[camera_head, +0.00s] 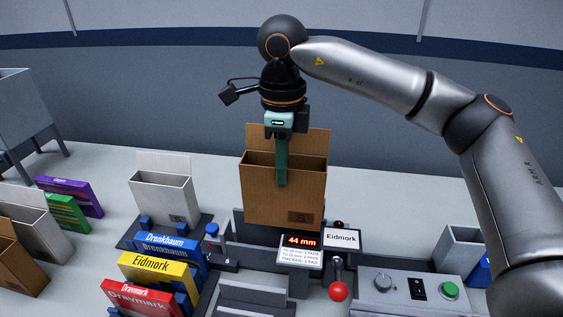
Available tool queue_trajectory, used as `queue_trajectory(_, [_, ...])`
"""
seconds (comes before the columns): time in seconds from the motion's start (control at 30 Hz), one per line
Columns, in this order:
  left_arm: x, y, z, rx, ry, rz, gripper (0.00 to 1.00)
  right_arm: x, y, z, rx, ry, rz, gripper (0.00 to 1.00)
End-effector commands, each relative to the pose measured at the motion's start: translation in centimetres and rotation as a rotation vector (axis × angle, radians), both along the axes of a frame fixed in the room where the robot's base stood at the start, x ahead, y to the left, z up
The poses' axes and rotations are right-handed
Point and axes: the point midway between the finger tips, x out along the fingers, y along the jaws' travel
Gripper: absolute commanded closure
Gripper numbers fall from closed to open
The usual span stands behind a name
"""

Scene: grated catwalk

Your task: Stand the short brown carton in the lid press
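The short brown carton (262,205), marked S, is upright with its top open and its back flap raised. My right gripper (283,172) reaches down from above, with one green finger against the carton's front wall. The other finger is hidden, and the grip looks closed on that wall. The carton is at the back of the lid press (257,294), behind its display (301,242) reading 44 mm and its Eidmark label (341,237). I cannot tell whether its bottom rests in the press or hangs just above it. My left gripper is out of view.
A white carton (163,198) stands on a dark stand at left. Blue, yellow and red boxes (160,268) sit in front of it. More cartons (35,225) are at far left. A red-knobbed lever (338,291) and a control box (415,291) stand front right.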

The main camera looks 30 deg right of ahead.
Motion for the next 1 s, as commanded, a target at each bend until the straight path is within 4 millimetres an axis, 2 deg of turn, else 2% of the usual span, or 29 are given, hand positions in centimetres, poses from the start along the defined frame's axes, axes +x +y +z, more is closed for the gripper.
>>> queue_trajectory(0.27, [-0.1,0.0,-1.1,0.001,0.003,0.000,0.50,0.0,0.0,-1.3,-0.001,0.001,0.000,1.00])
queue_trajectory(0.63, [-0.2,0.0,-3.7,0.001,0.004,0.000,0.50,0.0,0.0,-4.7,-0.001,0.001,0.001,1.00])
queue_trajectory(1.0, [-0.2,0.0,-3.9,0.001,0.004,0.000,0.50,0.0,0.0,-5.0,0.000,0.000,0.001,1.00])
